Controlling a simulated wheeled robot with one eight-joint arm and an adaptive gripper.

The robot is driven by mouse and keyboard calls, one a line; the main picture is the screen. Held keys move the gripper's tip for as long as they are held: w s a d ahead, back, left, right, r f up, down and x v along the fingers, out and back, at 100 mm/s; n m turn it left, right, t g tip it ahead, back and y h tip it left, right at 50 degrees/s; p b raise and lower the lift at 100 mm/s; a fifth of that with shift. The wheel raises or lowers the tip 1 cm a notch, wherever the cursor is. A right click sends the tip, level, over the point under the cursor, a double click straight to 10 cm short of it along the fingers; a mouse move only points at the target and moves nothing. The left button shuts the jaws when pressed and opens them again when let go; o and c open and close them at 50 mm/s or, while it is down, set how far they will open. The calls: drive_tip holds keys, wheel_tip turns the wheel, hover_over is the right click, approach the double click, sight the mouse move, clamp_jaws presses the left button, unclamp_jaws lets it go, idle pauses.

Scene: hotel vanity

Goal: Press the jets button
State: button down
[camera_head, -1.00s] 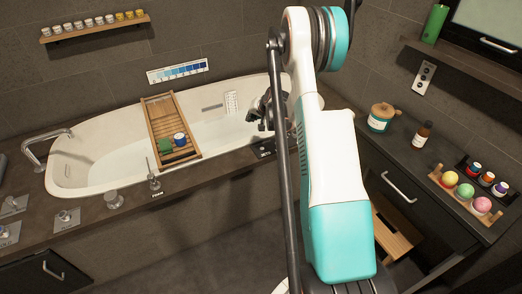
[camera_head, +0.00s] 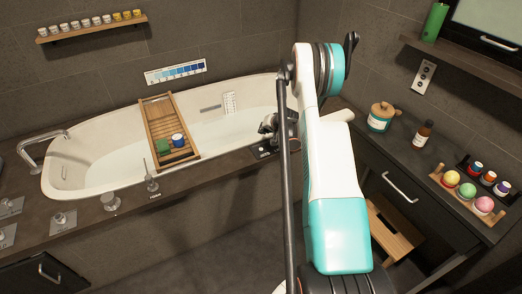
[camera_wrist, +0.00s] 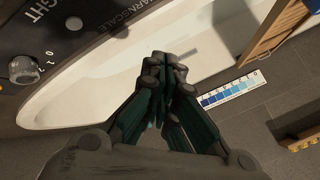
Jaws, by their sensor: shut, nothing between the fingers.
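A dark control panel (camera_head: 263,152) lies on the tub's front rim, partly hidden by my arm in the head view. No label reading jets is legible, so I cannot tell which control is the jets button. My gripper (camera_head: 268,126) is just above the panel in the head view. The wrist view shows its fingers (camera_wrist: 168,62) shut together and empty, in front of the white tub; contact cannot be told.
The white bathtub (camera_head: 75,150) has a wooden caddy (camera_head: 155,112) across it, holding a green item and a blue jar. Taps and knobs line the front rim. A dark counter (camera_head: 405,150) with jars and coloured balls stands at right.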

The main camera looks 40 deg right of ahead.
wheel_tip(320, 180, down, 6)
drive_tip(key=shift+f+b, duration=0.2)
drive_tip(key=shift+b, duration=0.9)
drive_tip(key=shift+f, duration=0.95)
drive_tip(key=shift+f, duration=0.15)
drive_tip(key=shift+f, duration=0.3)
drive_tip(key=shift+f, duration=0.35)
idle(0.4)
idle(0.4)
drive_tip(key=shift+r, duration=0.8)
drive_tip(key=shift+r, duration=0.1)
drive_tip(key=shift+r+p, duration=1.1)
drive_tip(key=shift+r, duration=1.3)
